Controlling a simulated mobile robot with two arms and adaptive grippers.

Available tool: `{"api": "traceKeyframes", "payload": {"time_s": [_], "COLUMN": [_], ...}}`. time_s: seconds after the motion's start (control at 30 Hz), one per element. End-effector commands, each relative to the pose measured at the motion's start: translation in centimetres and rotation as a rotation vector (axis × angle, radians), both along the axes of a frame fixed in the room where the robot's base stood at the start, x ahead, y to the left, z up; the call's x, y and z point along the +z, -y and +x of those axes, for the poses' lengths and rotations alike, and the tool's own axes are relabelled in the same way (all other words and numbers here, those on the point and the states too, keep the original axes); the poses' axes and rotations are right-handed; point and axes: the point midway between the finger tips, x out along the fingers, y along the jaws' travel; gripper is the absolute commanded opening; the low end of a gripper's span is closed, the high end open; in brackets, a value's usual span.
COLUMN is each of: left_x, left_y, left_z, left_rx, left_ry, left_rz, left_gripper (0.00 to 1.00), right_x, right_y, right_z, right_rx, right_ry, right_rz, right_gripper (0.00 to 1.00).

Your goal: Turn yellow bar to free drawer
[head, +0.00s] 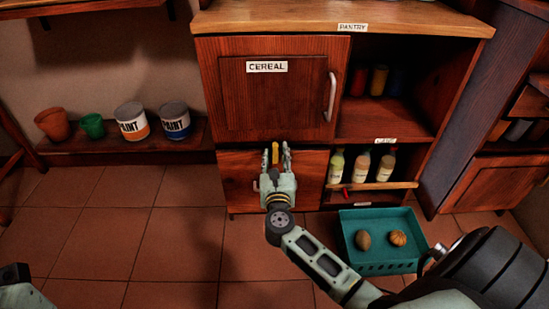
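The yellow bar (275,153) stands upright over the top edge of the lower drawer (237,180), at the seam below the cereal door. My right gripper (277,154) is in front of the drawer, its two fingers on either side of the bar. The fingers look spread, with a gap beside the bar; contact with it cannot be made out. A drawer handle shows partly at the gripper's left; the rest of the drawer's middle is hidden by the gripper. Only a pale piece of my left arm shows in the bottom left corner.
The cereal door (270,100) is closed above the drawer. A teal crate (378,267) with two round items stands on the floor at right. Bottles (361,167) stand on the open shelf beside the drawer. Pots and paint cans (132,122) line a low shelf at left. The floor at left is clear.

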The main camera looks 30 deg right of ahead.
Motion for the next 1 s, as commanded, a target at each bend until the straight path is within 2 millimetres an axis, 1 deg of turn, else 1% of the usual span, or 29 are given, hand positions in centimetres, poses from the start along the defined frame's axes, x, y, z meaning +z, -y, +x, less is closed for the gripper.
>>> {"api": "traceKeyframes", "payload": {"time_s": [0.1,0.37,0.73,0.77,1.0], "left_x": [0.26,0.52,0.36,0.35,0.38], "left_y": [0.04,0.01,0.01,0.01,0.01], "left_z": [0.03,-0.03,-0.05,-0.05,-0.05], "left_rx": [0.001,0.003,0.003,0.003,0.003], "left_ry": [0.010,0.019,0.017,0.016,0.016], "left_rz": [0.003,0.004,0.007,0.007,0.007], "left_gripper": [0.40,0.40,0.40,0.40,0.40], "right_x": [-0.02,0.05,0.04,0.03,0.05], "right_y": [0.39,0.45,0.44,0.44,0.43], "right_z": [0.64,0.75,0.72,0.72,0.71], "right_rx": [0.000,0.000,0.000,0.000,0.000], "right_ry": [0.000,-0.001,-0.001,-0.001,-0.002], "right_rz": [-0.001,-0.001,-0.001,-0.001,-0.003], "right_gripper": [0.33,0.33,0.01,0.00,0.00]}}
